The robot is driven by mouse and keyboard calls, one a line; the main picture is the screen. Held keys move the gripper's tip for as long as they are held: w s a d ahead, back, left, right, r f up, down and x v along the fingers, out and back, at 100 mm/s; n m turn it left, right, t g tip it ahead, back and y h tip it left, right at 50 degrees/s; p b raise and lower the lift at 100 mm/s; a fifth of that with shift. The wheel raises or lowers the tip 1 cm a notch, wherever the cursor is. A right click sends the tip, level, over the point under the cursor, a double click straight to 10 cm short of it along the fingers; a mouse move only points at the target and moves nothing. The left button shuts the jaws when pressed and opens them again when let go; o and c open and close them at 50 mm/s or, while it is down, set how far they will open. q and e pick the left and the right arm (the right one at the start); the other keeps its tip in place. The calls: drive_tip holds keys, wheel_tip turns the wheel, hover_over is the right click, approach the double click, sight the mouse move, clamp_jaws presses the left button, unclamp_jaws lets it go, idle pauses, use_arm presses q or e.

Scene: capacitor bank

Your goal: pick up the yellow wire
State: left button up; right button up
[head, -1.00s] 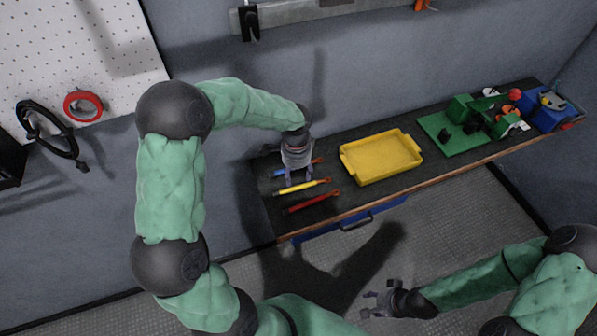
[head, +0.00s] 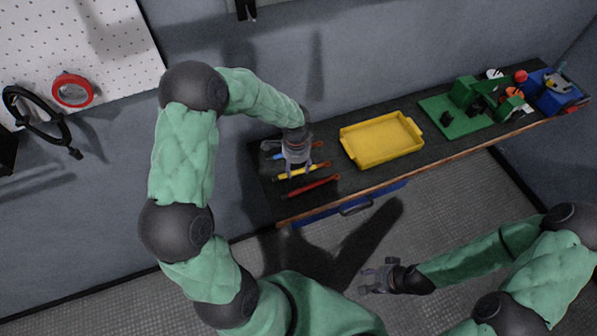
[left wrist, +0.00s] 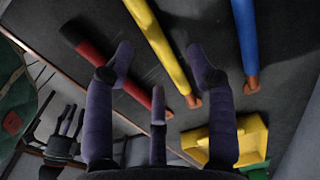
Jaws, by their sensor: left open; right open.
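The yellow wire (head: 287,176) lies on the dark bench top between a blue wire (head: 275,157) and a red wire (head: 308,187). My left gripper (head: 299,174) is open above it, pointing down, and hides part of it in the head view. In the left wrist view, the yellow wire (left wrist: 160,42) runs between the fingers of the left gripper (left wrist: 160,65), its copper-coloured end near the middle. No finger is seen closed on it. My right gripper (head: 372,277) is open and empty, over the floor in front of the bench.
The red wire (left wrist: 92,50) and blue wire (left wrist: 245,40) lie close on either side in the wrist view. A yellow tray (head: 382,140) stands to the right. A green board with parts (head: 462,125) and a blue bin (head: 555,95) are farther right. The wall (head: 400,50) is behind.

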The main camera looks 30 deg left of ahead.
use_arm(q)
wheel_tip(320, 180, down, 3)
drive_tip(key=shift+r, duration=0.15)
clamp_jaws()
drive_tip(key=shift+r, duration=0.15)
